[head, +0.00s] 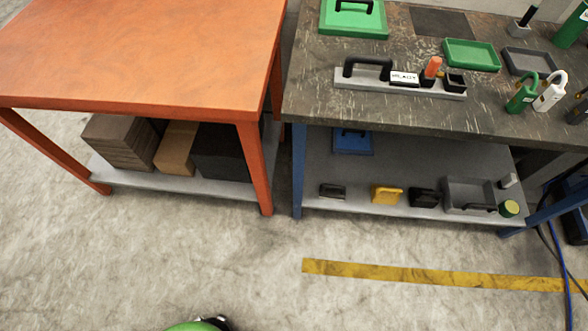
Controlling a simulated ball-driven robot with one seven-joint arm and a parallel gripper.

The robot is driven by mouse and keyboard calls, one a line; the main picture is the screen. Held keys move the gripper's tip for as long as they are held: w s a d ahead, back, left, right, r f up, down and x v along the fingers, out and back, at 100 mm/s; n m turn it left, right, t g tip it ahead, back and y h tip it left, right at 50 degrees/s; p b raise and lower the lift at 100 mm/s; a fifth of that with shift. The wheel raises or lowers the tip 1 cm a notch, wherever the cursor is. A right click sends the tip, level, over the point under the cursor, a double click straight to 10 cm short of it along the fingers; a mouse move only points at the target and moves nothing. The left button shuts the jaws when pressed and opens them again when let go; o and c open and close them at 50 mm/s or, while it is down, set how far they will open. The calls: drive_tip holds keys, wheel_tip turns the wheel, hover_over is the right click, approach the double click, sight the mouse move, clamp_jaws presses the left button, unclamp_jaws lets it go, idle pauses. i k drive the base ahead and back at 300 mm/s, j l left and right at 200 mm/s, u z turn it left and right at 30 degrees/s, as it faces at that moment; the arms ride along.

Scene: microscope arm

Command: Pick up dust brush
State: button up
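I cannot identify the dust brush for certain. A small item with a black upright handle and a pale grey block (522,25) stands at the back right of the dark workbench and may be it. A black item (333,191), a yellow item (386,195) and another black item (424,198) lie on the bench's lower shelf, too small to name surely. My gripper is not in view. Only a green and black part of my own body shows at the bottom edge.
The workbench (310,104) holds a grey caddy (352,84), a green case (354,20), green tray (471,55), grey tray (528,61) and padlock-shaped items. An orange table (140,50) with boxes beneath stands left. Cables hang right. The floor in front is clear, with a yellow stripe (420,275).

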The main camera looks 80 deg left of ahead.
sight(332, 192)
drive_tip(key=u, duration=1.6)
drive_tip(key=i+l+u, duration=0.4)
drive_tip(key=i+l, duration=0.55)
